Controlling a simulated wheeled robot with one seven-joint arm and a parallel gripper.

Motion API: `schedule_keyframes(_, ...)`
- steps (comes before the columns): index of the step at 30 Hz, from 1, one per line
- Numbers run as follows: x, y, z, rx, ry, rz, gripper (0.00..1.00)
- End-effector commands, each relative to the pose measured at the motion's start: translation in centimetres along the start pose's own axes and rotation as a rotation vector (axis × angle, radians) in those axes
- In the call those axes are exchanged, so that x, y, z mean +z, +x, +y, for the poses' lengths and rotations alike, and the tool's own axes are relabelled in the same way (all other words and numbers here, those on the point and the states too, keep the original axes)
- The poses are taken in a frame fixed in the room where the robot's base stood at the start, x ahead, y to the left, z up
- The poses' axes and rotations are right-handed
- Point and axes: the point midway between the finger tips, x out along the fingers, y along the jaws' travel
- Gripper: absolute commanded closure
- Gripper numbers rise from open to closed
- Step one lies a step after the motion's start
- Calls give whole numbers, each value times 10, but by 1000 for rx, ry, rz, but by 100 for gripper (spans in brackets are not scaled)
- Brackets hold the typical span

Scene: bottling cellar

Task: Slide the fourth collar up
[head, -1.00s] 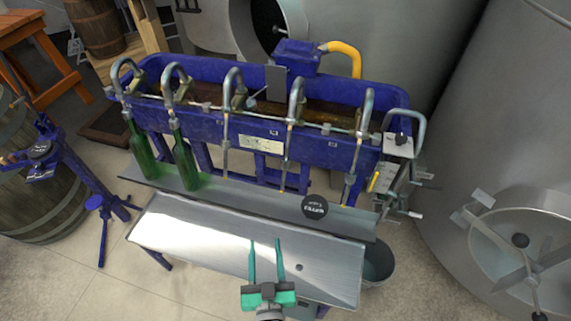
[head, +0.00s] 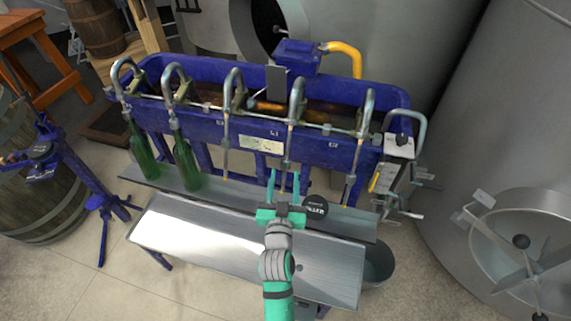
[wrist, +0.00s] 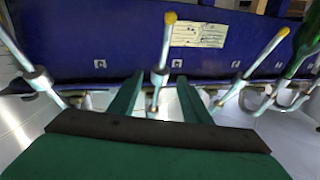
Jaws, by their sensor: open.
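The filler's filling tubes hang in a row in the head view. The fourth tube from the left (head: 290,140) has a small grey collar (wrist: 160,78), which shows clearly in the wrist view. Below it a thin rod ends in a yellow tip (wrist: 170,17). My gripper (head: 284,176) is open and empty in front of this tube's lower part. In the wrist view its two green fingers (wrist: 160,92) stand either side of the tube, with the collar between the fingertips in the picture. I cannot tell how far they are from it in depth.
Green bottles (head: 143,155) and (head: 187,160) stand under the first two tubes on the bottle shelf (head: 230,194). The blue trough (head: 230,128) runs behind the tubes. Neighbouring tubes flank my fingers in the wrist view.

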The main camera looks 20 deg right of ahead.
Motion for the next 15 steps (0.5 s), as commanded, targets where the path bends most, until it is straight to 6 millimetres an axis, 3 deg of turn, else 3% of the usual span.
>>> schedule_keyframes(6,-2,35,0,1,0,3,56)
schedule_keyframes(15,0,57,0,-1,0,1,56)
